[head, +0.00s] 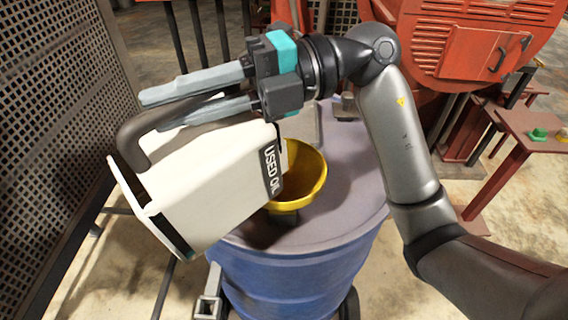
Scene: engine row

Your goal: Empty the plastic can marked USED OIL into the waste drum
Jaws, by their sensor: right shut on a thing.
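The white plastic can (200,190) with a black USED OIL label (271,168) is tilted onto its side, its labelled end toward the yellow funnel (308,178). The funnel sits on top of the blue waste drum (300,280). The can's labelled end overlaps the funnel's left rim in the head view. My right gripper (195,95) is shut on the can's dark handle (150,130). The can's mouth is hidden, and I cannot see whether oil is flowing. My left gripper is not in view.
A perforated metal panel (60,120) stands close at the left. Orange-red machinery (475,45) stands behind at the right. A red-brown stand (525,135) with a green button is at the far right. Concrete floor shows around the drum.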

